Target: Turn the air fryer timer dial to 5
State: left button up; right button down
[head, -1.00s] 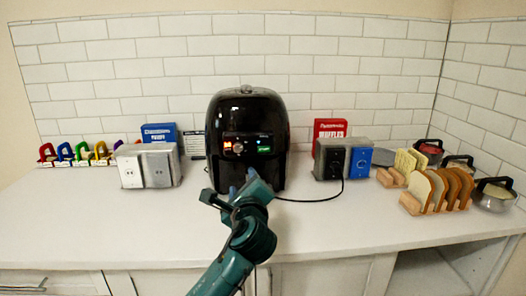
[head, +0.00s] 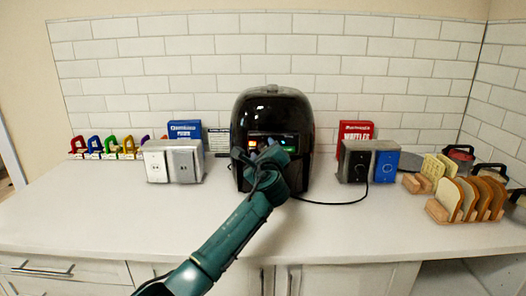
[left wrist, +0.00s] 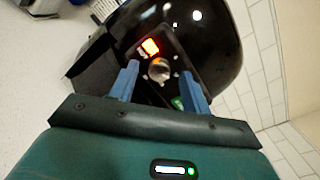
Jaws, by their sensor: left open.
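The black air fryer (head: 272,108) stands on the counter against the tiled wall. Its front panel has an orange-lit display, a green light and a round silver timer dial (left wrist: 159,70). In the head view my left gripper (head: 262,157) is in front of the panel and hides part of it, including most of the dial. In the left wrist view my left gripper (left wrist: 160,88) is open, with one blue finger to each side of the dial and a little nearer the camera. I cannot tell whether the fingers touch it. The dial's number marks are too small to read. My right gripper is not in view.
Outlet boxes (head: 173,162) stand left of the fryer, and a switch box (head: 368,161) with a black cable stands right. Toast racks (head: 467,200) and pots are at the far right. Coloured padlocks (head: 110,147) are at the left. The front counter is clear.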

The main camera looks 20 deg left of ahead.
pick_arm(q)
jog(key=shift+w+a, duration=0.1)
jog(key=shift+w, duration=0.15)
jog(key=shift+c, duration=0.5)
jog(key=c, duration=0.9)
